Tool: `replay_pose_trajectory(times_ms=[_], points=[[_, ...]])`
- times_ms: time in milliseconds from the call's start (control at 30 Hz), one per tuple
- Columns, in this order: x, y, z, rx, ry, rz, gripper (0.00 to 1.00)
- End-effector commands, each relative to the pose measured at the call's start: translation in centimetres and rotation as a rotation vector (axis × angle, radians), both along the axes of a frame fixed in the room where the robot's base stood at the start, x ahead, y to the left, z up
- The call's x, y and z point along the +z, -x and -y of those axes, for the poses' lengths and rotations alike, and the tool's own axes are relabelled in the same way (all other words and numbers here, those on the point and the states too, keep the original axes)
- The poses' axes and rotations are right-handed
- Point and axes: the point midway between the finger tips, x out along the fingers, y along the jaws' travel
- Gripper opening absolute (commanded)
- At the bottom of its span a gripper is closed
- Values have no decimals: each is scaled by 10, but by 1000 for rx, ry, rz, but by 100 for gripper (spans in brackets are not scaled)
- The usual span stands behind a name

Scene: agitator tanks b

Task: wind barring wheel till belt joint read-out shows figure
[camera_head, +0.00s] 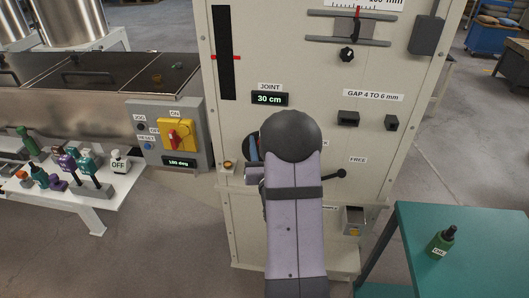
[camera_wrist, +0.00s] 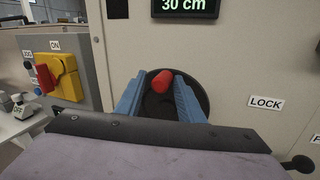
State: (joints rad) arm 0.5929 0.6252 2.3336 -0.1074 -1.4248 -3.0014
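The joint read-out (camera_head: 269,99) on the pale cabinet shows 30 cm; its lower part also shows at the top of the wrist view (camera_wrist: 184,5). Below it is the dark round barring wheel (camera_wrist: 188,88) with a red knob (camera_wrist: 162,81). In the head view my arm hides most of the wheel. My gripper (camera_wrist: 160,76) faces the wheel, its two blue fingers apart, one on each side of the red knob. A gap seems to show between fingers and knob; contact cannot be made out.
A LOCK label (camera_wrist: 266,103) is right of the wheel, and a black-knobbed lever (camera_head: 341,174) sits below FREE. A switch box (camera_head: 172,137) with a red-and-yellow switch stands left.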

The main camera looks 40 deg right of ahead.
Motion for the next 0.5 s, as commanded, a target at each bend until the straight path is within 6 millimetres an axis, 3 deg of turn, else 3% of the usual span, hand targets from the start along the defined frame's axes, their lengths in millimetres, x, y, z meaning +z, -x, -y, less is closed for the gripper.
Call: replay_pose_trajectory(times_ms=[200,500], points=[[-5,0,4,-8,-104,111,50],[-5,-1,1,3,-348,352,50]])
